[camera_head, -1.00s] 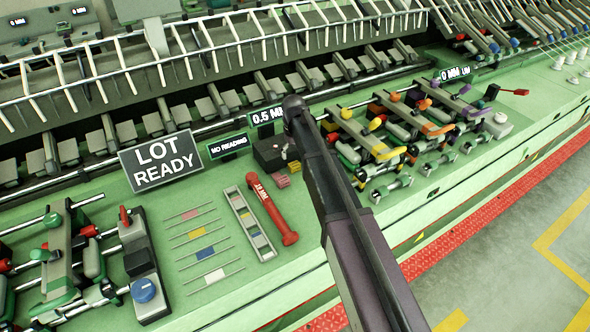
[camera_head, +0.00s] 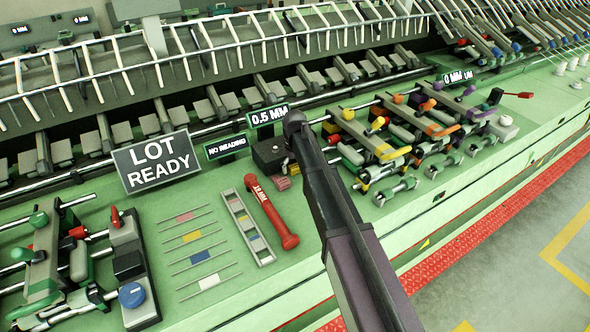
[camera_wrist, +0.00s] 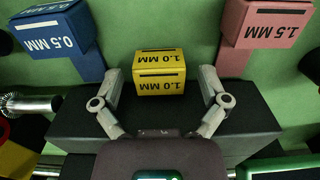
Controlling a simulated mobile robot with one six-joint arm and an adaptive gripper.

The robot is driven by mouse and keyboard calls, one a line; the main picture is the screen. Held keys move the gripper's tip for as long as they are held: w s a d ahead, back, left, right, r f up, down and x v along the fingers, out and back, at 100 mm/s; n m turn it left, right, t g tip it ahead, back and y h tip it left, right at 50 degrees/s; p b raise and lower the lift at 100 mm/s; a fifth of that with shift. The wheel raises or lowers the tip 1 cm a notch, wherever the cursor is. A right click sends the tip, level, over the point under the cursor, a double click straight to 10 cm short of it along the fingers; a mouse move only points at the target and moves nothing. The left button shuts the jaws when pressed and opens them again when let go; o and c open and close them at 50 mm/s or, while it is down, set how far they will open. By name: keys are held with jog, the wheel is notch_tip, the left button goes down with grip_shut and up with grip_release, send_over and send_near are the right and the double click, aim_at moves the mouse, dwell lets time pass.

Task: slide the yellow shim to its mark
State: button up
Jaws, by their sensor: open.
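The yellow shim block (camera_wrist: 166,85), labelled 1.0 MM, shows in the wrist view between the two fingers of my open gripper (camera_wrist: 160,74). A gap shows on each side of it, so the fingers look apart from it. A dark block (camera_wrist: 85,135) is below it in the picture. A set of thin lines with pink, yellow, blue and white patches lies on the green bench; the yellow patch (camera_head: 191,237) is second from the back. I cannot tell for certain which mark belongs to the shim.
A blue 0.5 MM block (camera_wrist: 55,30) and a pink 1.5 MM block (camera_wrist: 268,24) flank the yellow one. A grey slotted tray (camera_head: 237,213) and a red tube (camera_head: 273,213) lie right of the patches. A LOT READY sign (camera_head: 157,163) stands behind.

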aim_at(301, 181)
grip_shut()
jog(key=shift+s+d, duration=0.7)
jog(key=shift+s, duration=0.35)
jog(key=shift+s+d, duration=0.65)
jog(key=shift+s, duration=0.35)
grip_release()
jog(key=shift+w, duration=0.15)
